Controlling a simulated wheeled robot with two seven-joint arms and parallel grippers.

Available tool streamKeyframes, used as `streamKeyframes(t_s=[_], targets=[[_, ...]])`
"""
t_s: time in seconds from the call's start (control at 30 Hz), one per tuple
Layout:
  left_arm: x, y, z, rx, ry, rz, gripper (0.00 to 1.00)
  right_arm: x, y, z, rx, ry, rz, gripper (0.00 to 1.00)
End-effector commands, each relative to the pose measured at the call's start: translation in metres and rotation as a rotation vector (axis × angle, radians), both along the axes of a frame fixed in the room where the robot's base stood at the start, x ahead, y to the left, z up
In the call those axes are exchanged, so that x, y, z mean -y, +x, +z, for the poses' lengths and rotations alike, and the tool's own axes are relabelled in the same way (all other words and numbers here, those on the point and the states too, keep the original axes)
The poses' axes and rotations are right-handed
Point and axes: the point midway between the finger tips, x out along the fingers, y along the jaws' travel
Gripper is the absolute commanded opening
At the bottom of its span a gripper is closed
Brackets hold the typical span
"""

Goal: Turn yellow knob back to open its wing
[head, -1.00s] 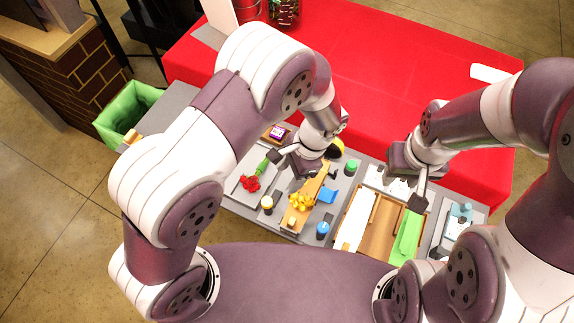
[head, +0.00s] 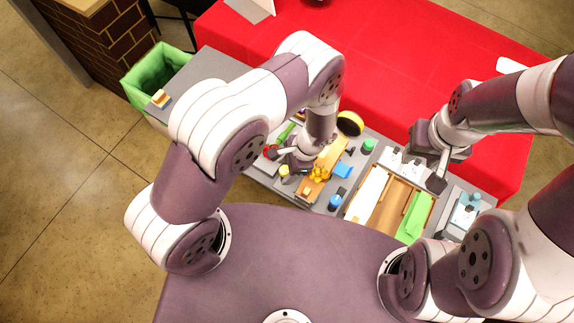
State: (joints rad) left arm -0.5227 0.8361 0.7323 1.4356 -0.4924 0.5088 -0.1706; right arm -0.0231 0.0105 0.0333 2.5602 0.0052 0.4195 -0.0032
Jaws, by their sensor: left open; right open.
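The yellow knob (head: 284,170) is a small yellow-topped post on the grey board, left of the yellow flowers (head: 319,174). My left gripper (head: 285,158) is open and empty, just beyond the knob in the head view; I cannot tell whether it touches it. The gripper and wrist hide part of the board there, including most of the red flower (head: 269,152). I cannot make out which panel is the knob's wing. My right gripper (head: 437,181) is open above the board's right part, near the wooden tray (head: 388,212).
A blue knob (head: 335,201) and a green knob (head: 368,146) stand on the board. A blue piece (head: 342,171) lies by the wooden strip (head: 327,158). A green piece (head: 414,218) lies in the tray. The red table (head: 400,60) behind is mostly clear.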

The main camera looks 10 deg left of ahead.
Motion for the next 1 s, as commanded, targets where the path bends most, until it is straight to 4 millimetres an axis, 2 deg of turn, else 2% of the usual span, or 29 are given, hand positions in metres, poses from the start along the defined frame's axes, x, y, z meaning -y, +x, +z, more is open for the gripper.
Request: streamKeyframes(t_s=[0.03, 0.2, 0.57, 0.77, 1.0], targets=[[0.000, 0.000, 0.000, 0.000, 0.000, 0.000, 0.55, 0.000, 0.000, 0.000, 0.000, 0.000, 0.000, 0.43], [0.000, 0.000, 0.000, 0.000, 0.000, 0.000, 0.03, 0.000, 0.000, 0.000, 0.000, 0.000, 0.000, 0.43], [0.000, 0.001, -0.001, 0.000, 0.000, 0.048, 0.03, 0.000, 0.000, -0.004, 0.000, 0.000, 0.000, 0.43], [-0.001, 0.002, -0.002, 0.001, 0.000, 0.170, 0.03, 0.000, 0.000, -0.012, 0.000, 0.000, 0.000, 0.43], [-0.002, 0.003, -0.002, 0.001, -0.002, 0.388, 0.03, 0.000, 0.000, -0.024, 0.000, 0.000, 0.000, 0.43]])
